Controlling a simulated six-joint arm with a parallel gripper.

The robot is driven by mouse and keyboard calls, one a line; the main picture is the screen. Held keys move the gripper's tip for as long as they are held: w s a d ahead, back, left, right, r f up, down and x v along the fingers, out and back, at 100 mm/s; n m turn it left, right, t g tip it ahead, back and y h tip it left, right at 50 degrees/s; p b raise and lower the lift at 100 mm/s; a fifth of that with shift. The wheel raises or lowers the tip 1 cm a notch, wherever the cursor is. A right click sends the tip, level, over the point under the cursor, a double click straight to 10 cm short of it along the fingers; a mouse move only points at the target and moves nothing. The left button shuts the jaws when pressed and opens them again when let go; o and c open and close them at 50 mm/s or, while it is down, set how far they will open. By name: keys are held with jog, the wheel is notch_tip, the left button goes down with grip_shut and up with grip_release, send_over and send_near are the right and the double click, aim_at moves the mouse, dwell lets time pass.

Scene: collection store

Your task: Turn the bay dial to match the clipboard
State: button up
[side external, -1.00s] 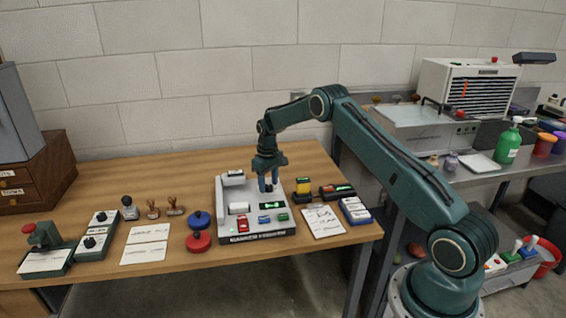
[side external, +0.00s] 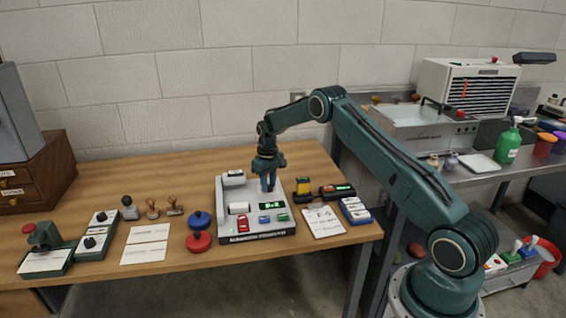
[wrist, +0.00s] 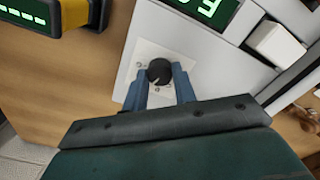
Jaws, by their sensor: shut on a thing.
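The bay dial (wrist: 159,72) is a small black knob with a pale pointer mark, on a white plate with small markings too small to read. My gripper (wrist: 160,85) has its two blue fingers on either side of the dial, shut on it. In the side external view my gripper (side external: 268,183) points down at the back right of the grey-white console (side external: 225,190) and hides the dial. The clipboard (side external: 323,221), with a white sheet, lies to the right of the console; its writing is too small to read.
A yellow-and-black device (side external: 303,186) stands close to the right of my gripper. Red (side external: 198,241) and blue (side external: 199,219) round-handled pieces are left of the console.

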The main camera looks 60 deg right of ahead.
aim_at(269, 186)
jog(key=shift+m, duration=2.9)
jog(key=o, duration=1)
jog(key=shift+r, duration=0.1)
notch_tip(269, 186, up, 14)
